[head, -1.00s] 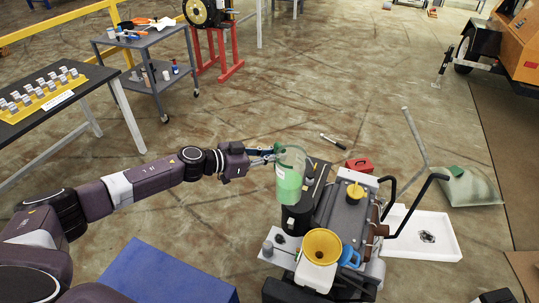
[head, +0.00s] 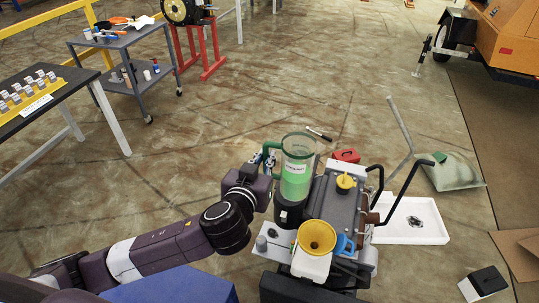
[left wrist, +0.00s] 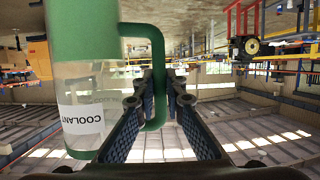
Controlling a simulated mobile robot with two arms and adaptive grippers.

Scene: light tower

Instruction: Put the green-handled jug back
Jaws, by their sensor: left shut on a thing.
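The green-handled jug (head: 297,180) is a clear, tall container with green liquid and a white coolant label. It is upright in the head view, in front of or above a dark cylinder at the left side of the engine machine (head: 338,205); I cannot tell whether it touches it. My left gripper (head: 268,158) is shut on the jug's handle, on its left side. In the left wrist view the jug (left wrist: 75,95) fills the left, its label inverted, and the green handle (left wrist: 157,60) runs between the fingers (left wrist: 160,100). My right gripper is not in view.
A yellow funnel (head: 317,236) and blue-handled container stand at the machine's front. Black bent handles (head: 405,195) rise at its right. A white tray (head: 425,228) and red box (head: 346,156) lie nearby. A grey cart (head: 120,50) and black-topped table (head: 50,97) stand left. Floor between is open.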

